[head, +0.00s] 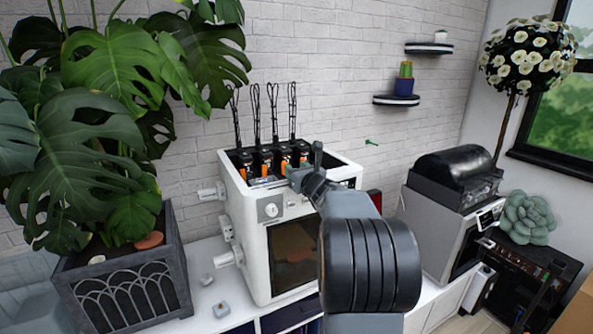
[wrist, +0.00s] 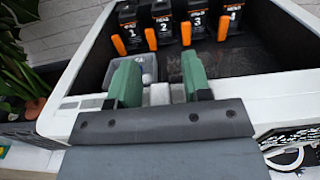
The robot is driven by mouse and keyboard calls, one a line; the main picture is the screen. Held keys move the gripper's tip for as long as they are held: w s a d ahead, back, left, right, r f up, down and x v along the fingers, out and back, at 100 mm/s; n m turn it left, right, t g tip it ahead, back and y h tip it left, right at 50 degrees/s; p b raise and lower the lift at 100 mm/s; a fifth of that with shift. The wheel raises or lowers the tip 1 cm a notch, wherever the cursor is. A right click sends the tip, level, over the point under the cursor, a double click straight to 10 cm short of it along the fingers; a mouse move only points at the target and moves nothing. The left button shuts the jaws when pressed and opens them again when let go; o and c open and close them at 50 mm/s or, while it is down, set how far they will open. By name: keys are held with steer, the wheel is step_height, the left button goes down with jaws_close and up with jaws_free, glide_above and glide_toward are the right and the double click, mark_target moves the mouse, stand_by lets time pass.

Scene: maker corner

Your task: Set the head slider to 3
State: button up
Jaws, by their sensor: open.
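A white boxy machine (head: 240,245) stands on the white counter, its top open. Inside, a row of black tool heads with orange levers is labelled HEAD; the third head (wrist: 198,22) carries a 3. My gripper (wrist: 158,75) is open, its green fingers over the machine's open top, in front of the heads. In the head view my gripper (head: 299,177) is by the front rim, and my arm covers part of the machine's front.
A large potted plant (head: 120,275) stands left of the machine. A grey and black appliance (head: 430,225) stands to the right. Small grey parts (head: 221,309) lie on the counter at left. A round dial (head: 271,210) is on the machine's front.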

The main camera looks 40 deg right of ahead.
steer(key=shift+c, duration=0.2)
jaws_close()
